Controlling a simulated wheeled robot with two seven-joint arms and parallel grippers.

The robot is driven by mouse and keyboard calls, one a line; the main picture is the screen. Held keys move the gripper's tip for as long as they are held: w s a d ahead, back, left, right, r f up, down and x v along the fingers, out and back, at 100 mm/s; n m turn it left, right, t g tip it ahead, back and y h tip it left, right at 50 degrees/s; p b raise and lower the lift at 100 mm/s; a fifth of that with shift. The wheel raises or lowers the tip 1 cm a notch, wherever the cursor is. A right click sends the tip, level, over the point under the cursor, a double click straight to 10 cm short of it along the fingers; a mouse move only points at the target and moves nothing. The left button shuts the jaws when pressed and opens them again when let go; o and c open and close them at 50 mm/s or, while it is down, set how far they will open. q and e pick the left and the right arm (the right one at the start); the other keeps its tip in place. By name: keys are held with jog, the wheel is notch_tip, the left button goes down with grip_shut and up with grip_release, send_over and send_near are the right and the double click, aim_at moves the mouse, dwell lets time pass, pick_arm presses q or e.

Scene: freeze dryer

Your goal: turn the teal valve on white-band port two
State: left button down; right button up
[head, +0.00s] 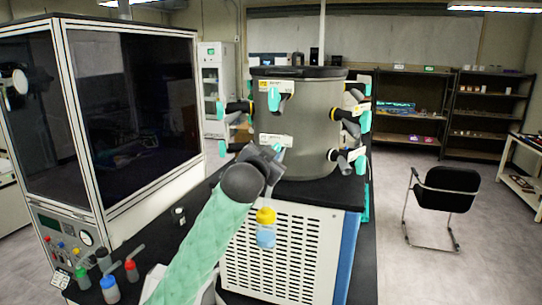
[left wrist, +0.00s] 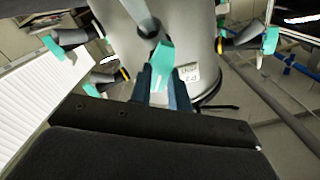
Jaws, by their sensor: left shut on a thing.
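The grey cylindrical drying chamber (head: 295,110) carries black ports with teal valves around its wall. My left gripper (head: 270,158) is at the lower front port, under a white label (head: 276,140). In the left wrist view, the dark fingers of my left gripper (left wrist: 163,88) are closed on either side of a teal valve (left wrist: 161,60), below a grey port stem (left wrist: 147,18). In the head view my gripper hides most of this valve and its port band. My right gripper is in neither view.
Other teal valves stick out at the upper front (head: 273,98) and on both sides of the chamber. A glass-fronted cabinet (head: 130,110) stands left. Bottles, one with a yellow cap (head: 265,216), are near my arm. A black chair (head: 450,195) stands right on open floor.

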pick_arm(q)
jog(key=m, duration=0.4)
jog(key=shift+m, duration=0.7)
jog(key=c, duration=1.3)
grip_release()
jog(key=shift+f, duration=0.1)
